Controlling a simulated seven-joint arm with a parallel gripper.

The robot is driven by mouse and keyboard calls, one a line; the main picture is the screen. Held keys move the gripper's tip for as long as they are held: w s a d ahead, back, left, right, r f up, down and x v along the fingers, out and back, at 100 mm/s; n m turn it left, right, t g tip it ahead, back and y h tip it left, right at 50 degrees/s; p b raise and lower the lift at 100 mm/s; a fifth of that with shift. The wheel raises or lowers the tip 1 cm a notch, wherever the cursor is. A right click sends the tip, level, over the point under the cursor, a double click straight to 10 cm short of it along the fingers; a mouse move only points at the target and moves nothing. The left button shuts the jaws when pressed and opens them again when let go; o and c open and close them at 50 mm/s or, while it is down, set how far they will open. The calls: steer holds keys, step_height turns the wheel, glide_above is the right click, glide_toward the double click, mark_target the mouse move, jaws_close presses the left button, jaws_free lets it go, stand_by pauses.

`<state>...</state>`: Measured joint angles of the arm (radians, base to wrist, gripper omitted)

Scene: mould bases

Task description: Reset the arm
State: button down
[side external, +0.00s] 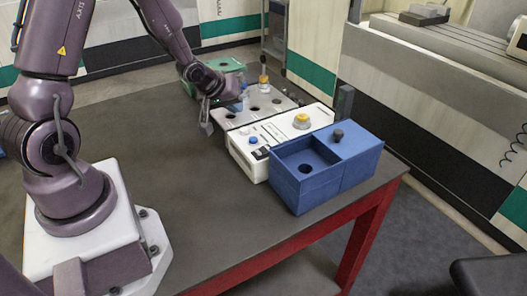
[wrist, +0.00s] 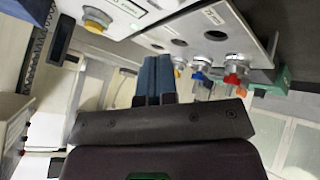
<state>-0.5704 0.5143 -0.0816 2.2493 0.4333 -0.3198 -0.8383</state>
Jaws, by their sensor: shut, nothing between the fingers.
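My gripper (side external: 236,105) is above the work table, at the near-left side of the metal plate in the side external view. Its blue fingers (wrist: 153,80) are pressed together in the wrist view, with nothing between them. The dark hand behind them fills the lower middle of that view. My arm reaches from the left, bent, and the hand hides part of the metal plate.
A metal plate (side external: 278,102) with holes carries a yellow-topped piece (side external: 263,80). Red (wrist: 232,80) and blue (wrist: 197,75) knobs show too. Beside it stand a white box (side external: 277,134) with a yellow button and a blue box (side external: 335,172).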

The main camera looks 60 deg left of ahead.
steer(key=s+d+r+m+g+h, duration=0.1)
steer(key=s+d+r+m, duration=0.4)
steer(key=s+d+r, duration=0.3)
steer(key=s+d+r+m+g+h, duration=0.1)
steer(key=s+d+r+m, duration=0.4)
steer(key=s+d+r, duration=0.4)
step_height(320, 180, up, 4)
steer(key=shift+s+d+r, duration=0.15)
steer(key=shift+s, duration=0.35)
